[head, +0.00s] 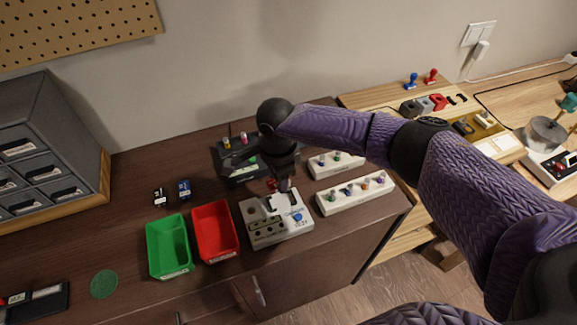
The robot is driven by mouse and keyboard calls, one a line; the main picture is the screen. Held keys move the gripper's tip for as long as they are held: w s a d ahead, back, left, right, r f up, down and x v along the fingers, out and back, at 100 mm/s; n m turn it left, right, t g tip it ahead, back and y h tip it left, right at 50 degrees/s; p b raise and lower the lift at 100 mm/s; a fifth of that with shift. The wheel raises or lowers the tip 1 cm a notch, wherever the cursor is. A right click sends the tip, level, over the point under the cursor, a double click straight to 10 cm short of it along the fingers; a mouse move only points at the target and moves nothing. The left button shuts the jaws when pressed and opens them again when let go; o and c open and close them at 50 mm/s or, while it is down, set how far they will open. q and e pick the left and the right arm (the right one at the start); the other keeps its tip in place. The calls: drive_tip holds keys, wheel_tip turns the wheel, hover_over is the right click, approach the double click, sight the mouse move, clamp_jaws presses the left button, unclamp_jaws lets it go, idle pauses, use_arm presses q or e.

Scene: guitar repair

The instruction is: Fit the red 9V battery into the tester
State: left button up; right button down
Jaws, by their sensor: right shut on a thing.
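The tester (263,229) is a pale grey box with a dark label, a blue knob and a recess on top, at the front middle of the dark cabinet top. My right gripper (282,187) points down over the tester's back part and is shut on the red 9V battery (271,184). Only a small red patch of the battery shows beside the dark fingers. The fingers hide the rest, so I cannot tell whether it touches the tester. My left gripper is not in view.
A green bin (167,247) and a red bin (215,232) stand left of the tester. Behind them lie a black battery (160,196) and a blue battery (184,189). White racks with knobs (356,195) stand at right; a dark tray (232,168) stands behind.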

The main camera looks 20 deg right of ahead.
drive_tip(key=shift+s+m, duration=0.15)
drive_tip(key=shift+m, duration=0.35)
drive_tip(key=shift+d+f, duration=0.1)
drive_tip(key=shift+f, duration=0.1)
wheel_tip(320, 180, down, 4)
drive_tip(key=b, duration=0.5)
drive_tip(key=shift+f+b, duration=0.1)
drive_tip(key=shift+b, duration=0.2)
drive_tip(key=shift+r, duration=0.2)
drive_tip(key=shift+p, duration=0.65)
